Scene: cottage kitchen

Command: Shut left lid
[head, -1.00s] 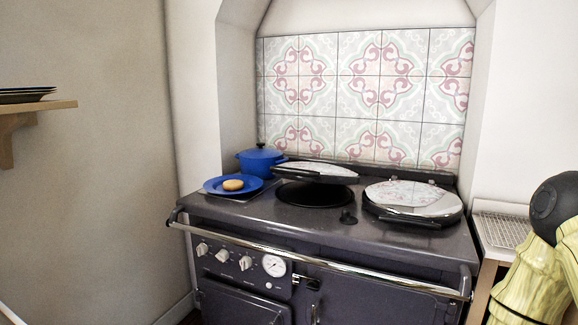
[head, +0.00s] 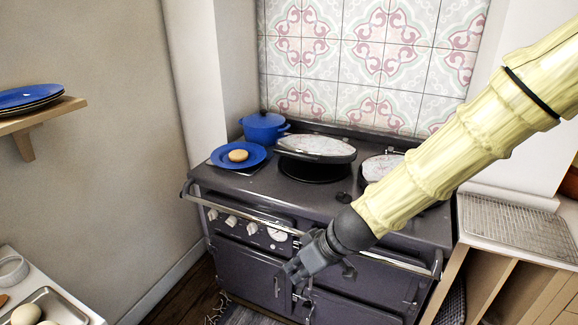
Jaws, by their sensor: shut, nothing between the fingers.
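The left lid (head: 316,148) of the dark range cooker is a round, shiny cover. It stands a little raised at a tilt over the left hotplate (head: 312,172), whose dark surface shows beneath its front edge. The right lid (head: 376,167) lies down on the cooker top, partly hidden behind my arm. My gripper (head: 292,272) is shut and empty. It appears in front of the cooker's front, below and apart from the left lid, and overlaps the front rail in the picture.
A blue plate (head: 222,162) with a round bun (head: 238,155) and a blue pot (head: 263,128) stand left of the left lid. A chrome rail (head: 234,210) runs along the cooker's front. A counter with a wire rack (head: 520,225) is at right, a shelf with plates (head: 30,97) at left.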

